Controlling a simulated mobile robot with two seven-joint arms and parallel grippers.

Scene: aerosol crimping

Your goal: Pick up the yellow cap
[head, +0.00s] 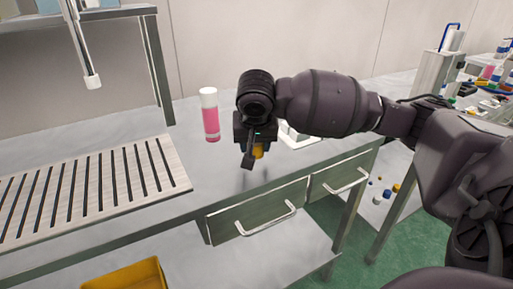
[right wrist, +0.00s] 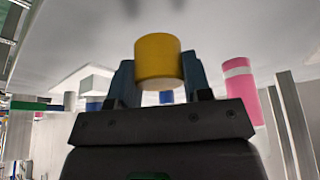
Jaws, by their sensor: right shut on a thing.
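The yellow cap (right wrist: 158,60) is between the two fingers of my right gripper (right wrist: 158,82) in the right wrist view. The fingers are shut on its sides. In the head view my right gripper (head: 253,155) hangs above the table near its front edge, and only a small part of the yellow cap (head: 259,151) shows beside the finger. The cap appears to be held clear of the table. My left gripper is not in view.
A pink bottle with a white top (head: 210,115) stands left of my right gripper. A slotted rack (head: 95,185) lies on the table at left. A white object (head: 298,138) is partly hidden behind my right arm. A yellow bin (head: 125,277) is below.

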